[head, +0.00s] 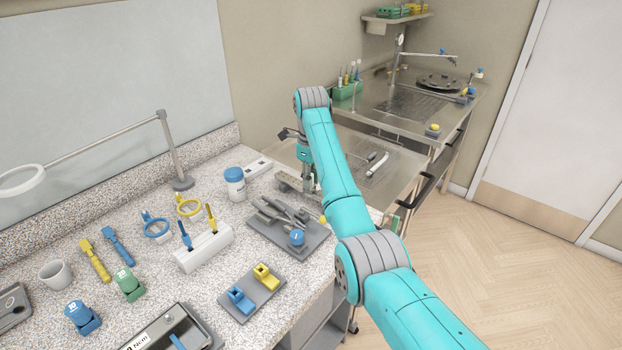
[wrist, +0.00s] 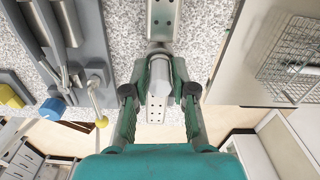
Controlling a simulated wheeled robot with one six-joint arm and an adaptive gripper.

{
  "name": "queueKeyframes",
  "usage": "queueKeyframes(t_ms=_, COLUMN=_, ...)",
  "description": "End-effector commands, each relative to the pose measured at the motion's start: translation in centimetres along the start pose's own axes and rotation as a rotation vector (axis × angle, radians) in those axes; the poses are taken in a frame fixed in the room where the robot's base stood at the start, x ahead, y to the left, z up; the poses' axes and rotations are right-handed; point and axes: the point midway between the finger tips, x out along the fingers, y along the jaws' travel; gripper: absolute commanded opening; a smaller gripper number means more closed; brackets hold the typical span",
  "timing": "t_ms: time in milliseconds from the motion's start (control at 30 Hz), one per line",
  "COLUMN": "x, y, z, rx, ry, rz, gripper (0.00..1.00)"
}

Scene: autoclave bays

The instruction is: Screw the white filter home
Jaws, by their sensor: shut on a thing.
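The white filter (wrist: 158,73) is a pale, short cylinder seen in the wrist view. My gripper (wrist: 160,84) is shut on it, with one green finger on each side. The filter is at a metal bracket with holes (wrist: 161,18), which continues below the filter. How far the filter is seated in the bracket is hidden by the fingers. In the head view my gripper (head: 307,176) is low at the counter's right end, beside the bracket (head: 285,180), and the arm hides the filter.
A grey tray of metal instruments (head: 262,230) with a blue knob (head: 297,237) lies close by on the speckled counter. A white tub with a blue lid (head: 234,184) stands behind it. A steel sink unit (head: 408,172) and a wire basket (wrist: 292,55) are to the right.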

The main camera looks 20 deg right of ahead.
Motion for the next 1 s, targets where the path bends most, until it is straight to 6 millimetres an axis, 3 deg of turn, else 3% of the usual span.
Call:
queueKeyframes(t_ms=200, x=0.04, y=0.02, z=-0.04, rx=0.026, ry=0.002, rz=0.001, gripper=0.00)
queueKeyframes(t_ms=500, x=0.04, y=0.08, z=-0.03, rx=0.276, ry=0.002, rz=0.001, gripper=0.00)
queueKeyframes(t_ms=867, x=0.04, y=0.09, z=-0.03, rx=0.308, ry=0.002, rz=0.001, gripper=0.00)
queueKeyframes(t_ms=1000, x=0.04, y=0.11, z=-0.02, rx=0.413, ry=0.002, rz=0.001, gripper=0.00)
